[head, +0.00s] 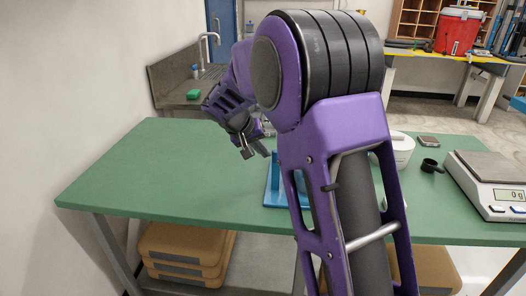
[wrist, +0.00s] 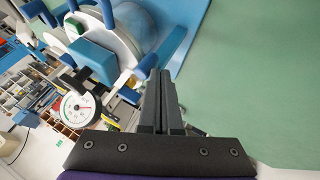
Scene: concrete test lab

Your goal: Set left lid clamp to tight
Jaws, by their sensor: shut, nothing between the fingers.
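In the head view my gripper (head: 252,150) hangs above the green table, up and left of a blue stand (head: 274,188) that my arm mostly hides. In the wrist view the shut, empty fingers (wrist: 160,75) point toward the device. It has a blue base (wrist: 191,28), a round pale lid or vessel (wrist: 118,32), blue clamp-like parts (wrist: 93,58) and a round dial gauge (wrist: 78,108). The fingertips appear beside a blue part; contact cannot be told. I cannot tell which part is the left lid clamp or how it is set.
The green table (head: 160,170) is clear on its left. A digital scale (head: 490,180), a black cup (head: 430,165) and a white container (head: 402,148) stand at the right. A sink and tap (head: 208,45) are behind. Tan cases (head: 180,250) lie under the table.

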